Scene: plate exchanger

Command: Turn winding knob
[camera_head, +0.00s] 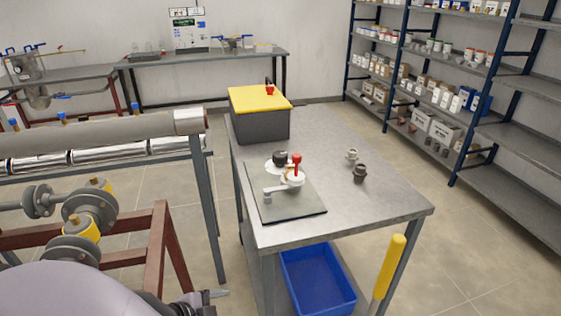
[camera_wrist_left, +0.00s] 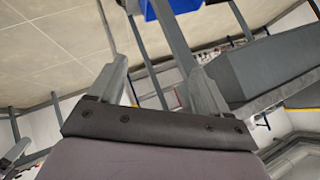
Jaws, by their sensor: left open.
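A small device (camera_head: 268,191) stands on a dark grey mat (camera_head: 305,207) on the metal table. It has a white round part, a black knob (camera_head: 280,157) and an upright red knob (camera_head: 297,160). I cannot tell which is the winding knob. My left gripper (camera_head: 212,296) is low at the bottom of the head view, left of the table and well apart from the device. In the left wrist view its two fingers (camera_wrist_left: 153,57) are spread with nothing between them. The device is not recognisable there. My right gripper is not in view.
The metal table (camera_head: 365,208) also holds a grey box with a yellow lid (camera_head: 258,97) and two small grey fittings (camera_head: 359,173). A blue bin (camera_head: 318,280) sits below it. A pipe rack (camera_head: 100,132) is at left.

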